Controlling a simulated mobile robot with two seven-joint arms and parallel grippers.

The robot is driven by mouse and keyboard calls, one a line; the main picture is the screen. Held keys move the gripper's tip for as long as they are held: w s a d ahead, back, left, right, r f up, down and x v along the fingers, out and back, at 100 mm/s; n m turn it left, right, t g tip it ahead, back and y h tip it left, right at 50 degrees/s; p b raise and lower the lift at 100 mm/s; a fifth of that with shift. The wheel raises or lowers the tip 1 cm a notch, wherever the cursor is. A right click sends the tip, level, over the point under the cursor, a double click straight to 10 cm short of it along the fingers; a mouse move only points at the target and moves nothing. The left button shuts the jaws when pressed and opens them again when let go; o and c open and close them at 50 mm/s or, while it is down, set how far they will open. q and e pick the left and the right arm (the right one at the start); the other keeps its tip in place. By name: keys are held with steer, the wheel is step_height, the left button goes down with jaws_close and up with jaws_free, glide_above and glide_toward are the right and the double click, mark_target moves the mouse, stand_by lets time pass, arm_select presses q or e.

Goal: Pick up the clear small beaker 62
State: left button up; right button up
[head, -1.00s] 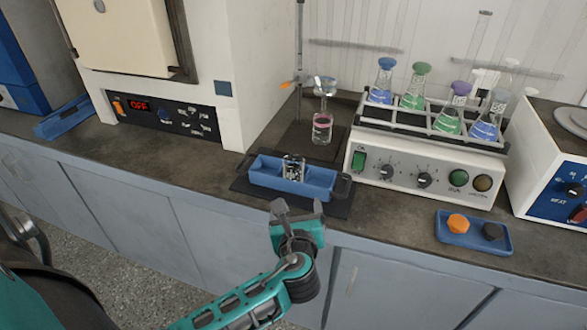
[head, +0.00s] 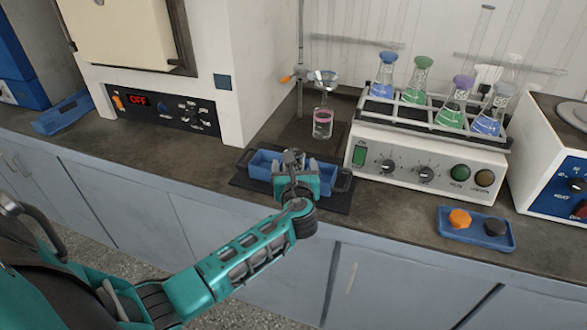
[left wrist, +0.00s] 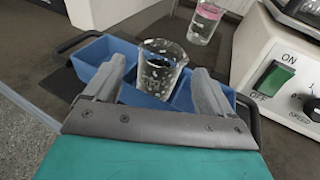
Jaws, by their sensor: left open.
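The clear small beaker (left wrist: 160,72) stands in the blue tray (left wrist: 85,57) in the left wrist view, with dark specks or markings showing on its glass. My left gripper (left wrist: 158,90) is open, with one finger on each side of the beaker and nothing visibly gripped. In the head view my left gripper (head: 293,160) is over the blue tray (head: 262,161) and hides most of the beaker. My right gripper is not in view.
A clear vessel with a pink band (head: 322,123) stands behind the tray. A shaker (head: 425,160) with several stoppered flasks is to the right. A small blue tray (head: 475,229) holds an orange and a black knob-like piece. An oven (head: 160,110) stands left.

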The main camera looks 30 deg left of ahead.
arm_select(q)
steer(key=shift+x, duration=0.8)
steer(key=shift+c, duration=0.3)
steer(key=c, duration=1.1)
steer(key=shift+r, duration=0.1)
steer(key=shift+c, duration=0.2)
steer(key=shift+r, duration=0.6)
step_height(320, 180, up, 8)
steer(key=p, duration=0.2)
steer(key=shift+r+p, duration=0.15)
steer(key=shift+p, duration=0.25)
step_height(320, 180, up, 15)
steer(key=shift+r, duration=0.2)
